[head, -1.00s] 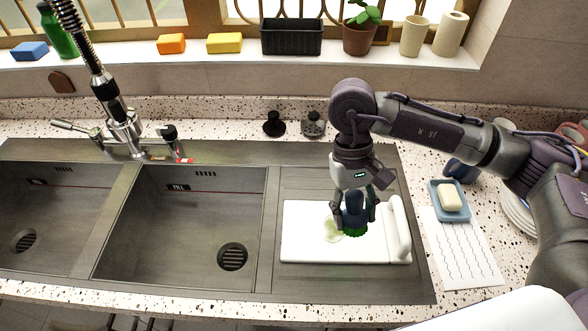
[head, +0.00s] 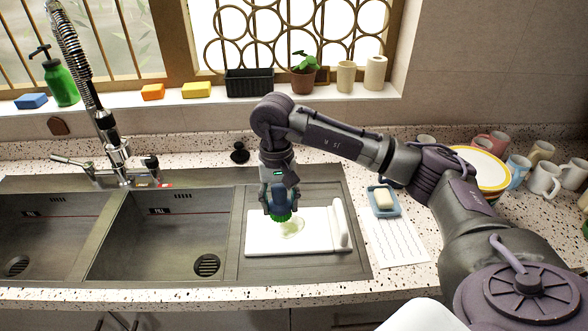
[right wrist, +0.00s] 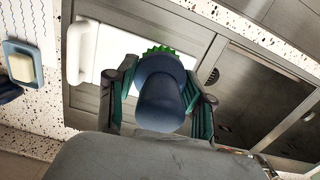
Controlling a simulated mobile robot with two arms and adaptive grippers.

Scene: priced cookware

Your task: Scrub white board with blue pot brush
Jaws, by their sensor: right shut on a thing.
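The white board (head: 262,238) lies flat on the drainboard right of the sinks, with a raised white bar along its right end. A pale green smear (head: 292,229) marks its middle. My right gripper (head: 279,203) is shut on the blue pot brush (head: 279,197), bristles down, at the board's back edge. The green bristles (head: 282,217) are just behind and left of the smear; whether they touch the board is unclear. In the right wrist view the brush (right wrist: 160,100) sits between the fingers and hides part of the board (right wrist: 112,52). My left gripper is out of view.
Two sink basins (head: 150,245) lie to the left, with a tall faucet (head: 112,150) behind. Plates and several mugs (head: 545,178) stand farther right.

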